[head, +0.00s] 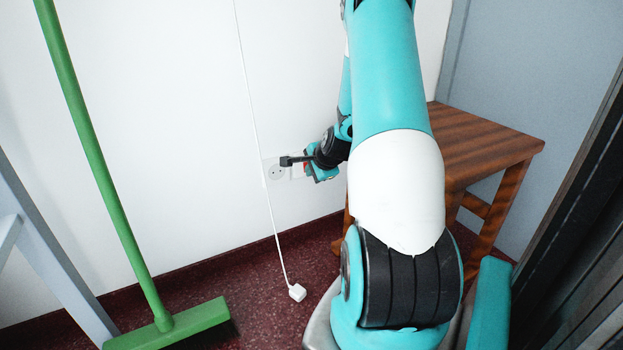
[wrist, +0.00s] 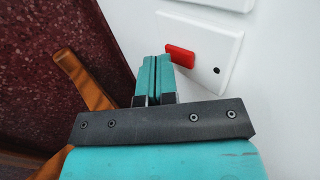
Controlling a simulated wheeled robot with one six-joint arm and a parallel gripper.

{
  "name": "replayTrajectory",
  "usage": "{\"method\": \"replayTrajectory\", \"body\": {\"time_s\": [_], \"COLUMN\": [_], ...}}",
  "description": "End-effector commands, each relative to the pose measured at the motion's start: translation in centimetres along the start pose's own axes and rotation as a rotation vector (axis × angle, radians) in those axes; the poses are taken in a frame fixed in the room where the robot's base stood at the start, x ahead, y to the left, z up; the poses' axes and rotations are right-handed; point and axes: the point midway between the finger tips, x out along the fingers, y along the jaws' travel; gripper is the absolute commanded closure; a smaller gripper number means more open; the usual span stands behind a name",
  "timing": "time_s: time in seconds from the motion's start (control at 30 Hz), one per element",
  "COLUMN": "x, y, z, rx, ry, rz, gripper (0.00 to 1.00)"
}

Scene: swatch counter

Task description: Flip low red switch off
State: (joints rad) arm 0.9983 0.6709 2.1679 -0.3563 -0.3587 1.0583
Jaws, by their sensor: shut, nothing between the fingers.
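The red switch (wrist: 180,56) is a small red rocker on a white wall plate (wrist: 217,62) in the wrist view. My gripper (wrist: 157,62) has its two teal fingers together, with nothing between them. The fingertips are just left of the red switch in that view, very close to it; I cannot tell whether they touch. Which way the rocker is tipped is not clear.
A white cord with a plug (head: 297,292) hangs to the floor. A wooden stool (head: 480,142) stands at right, close to my arm. A green broom (head: 170,325) leans at left.

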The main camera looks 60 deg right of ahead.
Motion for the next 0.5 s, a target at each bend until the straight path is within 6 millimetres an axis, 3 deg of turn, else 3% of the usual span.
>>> {"method": "replayTrajectory", "body": {"time_s": [0.5], "x": [0.41], "y": [-0.66], "z": [0.03], "rx": [0.001], "ry": [-0.001], "rz": [0.0], "gripper": [1.0]}}
